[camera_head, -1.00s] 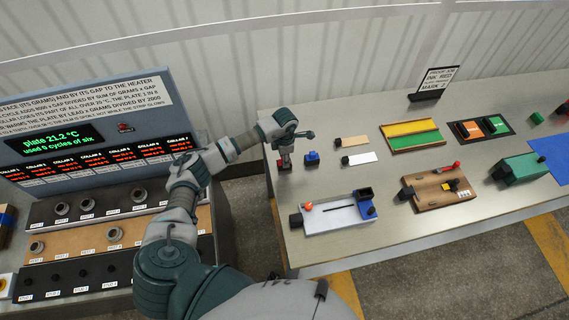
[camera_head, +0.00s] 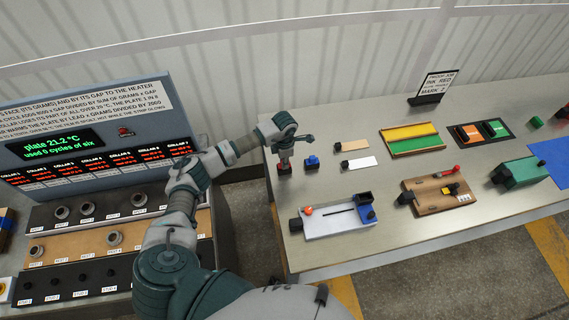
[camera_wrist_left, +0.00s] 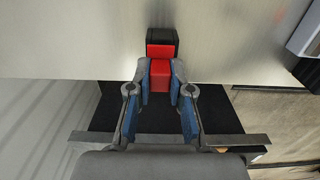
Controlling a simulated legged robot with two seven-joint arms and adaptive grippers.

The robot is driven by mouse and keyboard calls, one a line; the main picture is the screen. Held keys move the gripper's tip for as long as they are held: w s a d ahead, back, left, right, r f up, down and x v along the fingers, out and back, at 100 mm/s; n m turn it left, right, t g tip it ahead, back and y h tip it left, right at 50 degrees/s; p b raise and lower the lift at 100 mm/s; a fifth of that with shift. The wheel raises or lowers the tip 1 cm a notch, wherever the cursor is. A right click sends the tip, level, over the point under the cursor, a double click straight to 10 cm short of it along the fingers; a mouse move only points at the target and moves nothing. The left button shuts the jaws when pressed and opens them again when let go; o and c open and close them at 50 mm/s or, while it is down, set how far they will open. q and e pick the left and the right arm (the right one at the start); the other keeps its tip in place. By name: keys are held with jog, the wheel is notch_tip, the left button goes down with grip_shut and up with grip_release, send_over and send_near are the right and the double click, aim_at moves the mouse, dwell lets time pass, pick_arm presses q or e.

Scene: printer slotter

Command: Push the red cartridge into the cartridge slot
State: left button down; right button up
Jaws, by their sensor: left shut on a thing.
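The red cartridge (camera_wrist_left: 160,70) is a small red block with a black part at its far end, clear in the left wrist view. My left gripper (camera_wrist_left: 160,82) is shut on it, one finger on each side. In the head view my left gripper (camera_head: 285,162) points down at the left end of the table, and the red cartridge (camera_head: 284,170) shows only as a small patch under it, at or just above the tabletop. I cannot tell for certain which opening is the cartridge slot. A white device with a blue block (camera_head: 340,218) stands nearer the front edge.
A blue cartridge (camera_head: 312,161) stands just right of the gripper. A heater console (camera_head: 95,145) stands left, across a gap.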

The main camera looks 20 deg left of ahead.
pick_arm(q)
jog(key=shift+r+p, duration=1.15)
jog(key=shift+r, duration=0.95)
jog(key=c, duration=1.6)
grip_release()
jog(key=shift+c, duration=0.2)
grip_shut()
jog(key=shift+d, duration=0.2)
jog(key=s+d+r+b, duration=0.1)
jog(key=d+r+b, duration=0.1)
jog(key=d, duration=1.3)
jog(key=s+d+r+b, duration=0.1)
jog(key=d+r+b, duration=0.1)
jog(key=d, duration=1.4)
jog(key=shift+r, duration=0.3)
